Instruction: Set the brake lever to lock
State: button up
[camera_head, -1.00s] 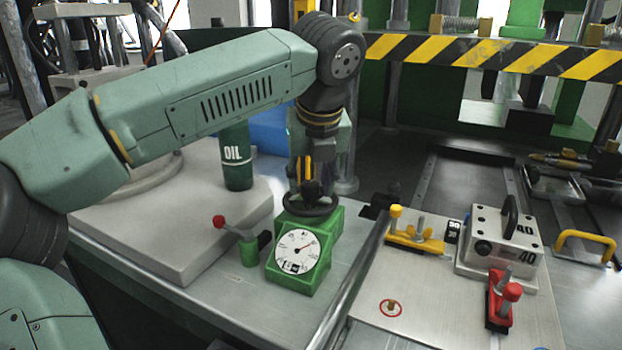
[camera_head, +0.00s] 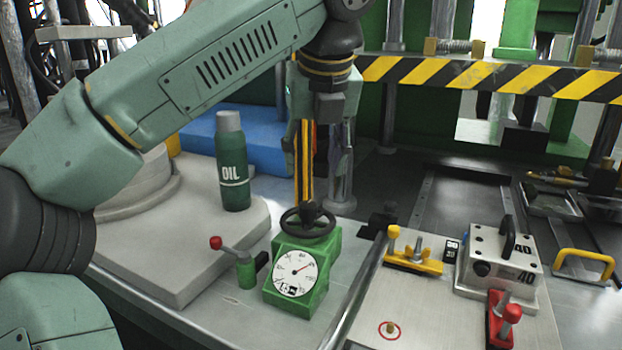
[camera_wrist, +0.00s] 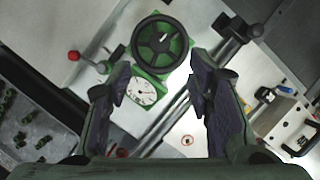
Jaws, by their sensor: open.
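A lever with a red ball knob (camera_head: 215,243) stands on a small green base (camera_head: 246,271), left of the green gauge box. Its arm tilts up to the left. The knob also shows in the wrist view (camera_wrist: 73,56). The green box (camera_head: 318,280) has a white dial (camera_head: 296,272) and a black handwheel (camera_head: 307,228) on top. My gripper (camera_head: 322,196) points down above the handwheel, apart from the lever. In the wrist view my gripper (camera_wrist: 160,85) has its two fingers spread, with nothing between them; the handwheel (camera_wrist: 160,43) lies below.
A green oil bottle (camera_head: 233,170) stands on the grey slab behind the lever. A metal bar (camera_head: 352,292) runs right of the gauge box. Beyond it are a yellow clamp (camera_head: 413,262), a metal mould block (camera_head: 499,245) and a red clamp (camera_head: 500,325). A striped beam (camera_head: 480,78) crosses the back.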

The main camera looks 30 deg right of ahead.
aim_at(215, 242)
jog(key=k, duration=1)
